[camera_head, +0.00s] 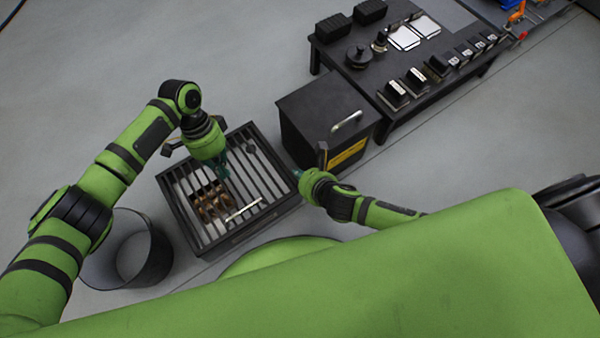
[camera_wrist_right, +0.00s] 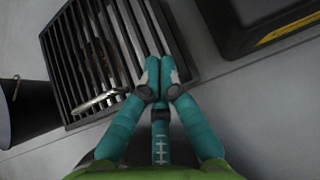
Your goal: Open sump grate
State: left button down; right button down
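The sump grate (camera_head: 262,170) is a dark barred cover on a low box in the middle of the head view, lying flat. It has a pale bar handle (camera_head: 243,211) near its front edge. Brownish items show through the bars. My left gripper (camera_head: 224,174) points down over the middle of the grate; its fingertips are too small to read. My right gripper (camera_head: 299,174) is at the grate's right edge. In the right wrist view its teal fingers (camera_wrist_right: 160,66) are together with nothing visible between them, over the grate's right side, apart from the handle (camera_wrist_right: 101,101).
A dark box with a handle and yellow label (camera_head: 325,118) stands right of the grate. A round bin (camera_head: 152,262) stands at the left front. A black table (camera_head: 358,77) with several small items is at the back right. Floor behind the grate is clear.

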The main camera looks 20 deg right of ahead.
dwell(0.6)
pick_arm(q)
jog(key=c, duration=1.1)
grip_release()
